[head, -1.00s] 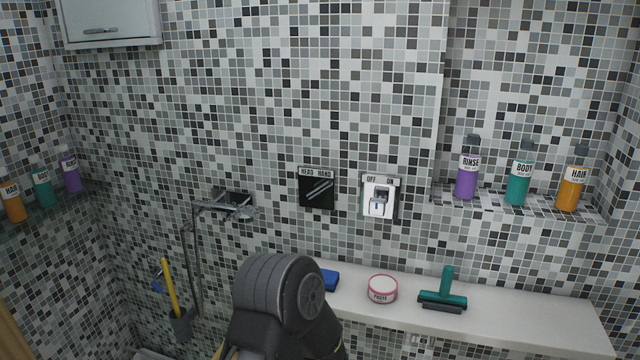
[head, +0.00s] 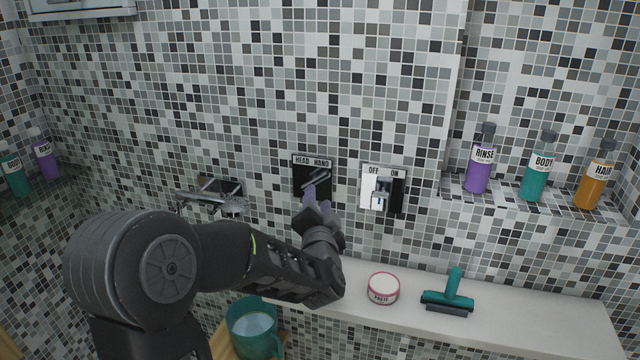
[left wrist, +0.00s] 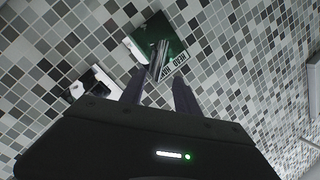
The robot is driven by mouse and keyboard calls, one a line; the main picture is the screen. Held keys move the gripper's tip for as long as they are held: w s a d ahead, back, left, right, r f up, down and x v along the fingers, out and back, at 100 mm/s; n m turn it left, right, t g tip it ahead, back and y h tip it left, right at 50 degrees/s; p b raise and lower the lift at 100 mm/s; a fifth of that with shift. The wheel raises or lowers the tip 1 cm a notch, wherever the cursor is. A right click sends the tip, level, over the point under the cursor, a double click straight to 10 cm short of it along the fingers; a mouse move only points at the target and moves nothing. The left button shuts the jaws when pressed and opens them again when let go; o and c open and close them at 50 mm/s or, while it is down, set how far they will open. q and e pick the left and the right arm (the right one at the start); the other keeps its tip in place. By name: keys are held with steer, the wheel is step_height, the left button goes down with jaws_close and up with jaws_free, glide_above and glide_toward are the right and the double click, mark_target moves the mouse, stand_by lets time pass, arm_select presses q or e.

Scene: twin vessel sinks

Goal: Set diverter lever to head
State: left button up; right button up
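The diverter is a black square plate (head: 299,186) on the tiled wall, labelled HEAD on the left and HAND on the right. Its silver lever (head: 318,178) slants up to the right, toward HAND. My left gripper (head: 318,202) is just below and in front of the plate, with its fingers apart and nothing between them. In the left wrist view, the plate (left wrist: 178,32) and lever (left wrist: 161,56) show just beyond the fingertips of the gripper (left wrist: 158,88). I cannot tell whether a finger touches the lever. My right gripper is not in view.
A white OFF/ON switch plate (head: 369,190) is close on the right. A spout (head: 208,200) juts out on the left. Below, a ledge (head: 540,320) holds a paste jar (head: 383,289) and a green squeegee (head: 450,291). Bottles stand on the right shelf (head: 510,203).

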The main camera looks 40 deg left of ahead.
mark_target(317, 181)
arm_select(q)
steer(key=p+x, duration=0.1)
steer(key=x, duration=0.4)
steer(key=shift+a+f, duration=0.1)
steer(key=shift+a, duration=0.15)
steer(key=shift+w+r, duration=0.25)
steer(key=shift+r, duration=0.05)
steer(key=shift+w, duration=0.3)
steer(key=shift+w+a+f, duration=0.15)
steer(key=shift+a+f, duration=0.15)
steer(key=shift+a, duration=0.2)
steer(key=shift+d+r, duration=0.2)
steer(key=shift+d, duration=0.1)
steer(key=shift+c, duration=0.2)
steer(key=shift+a+f, duration=0.1)
steer(key=shift+a, duration=0.05)
steer(key=c, duration=0.3)
jaws_close()
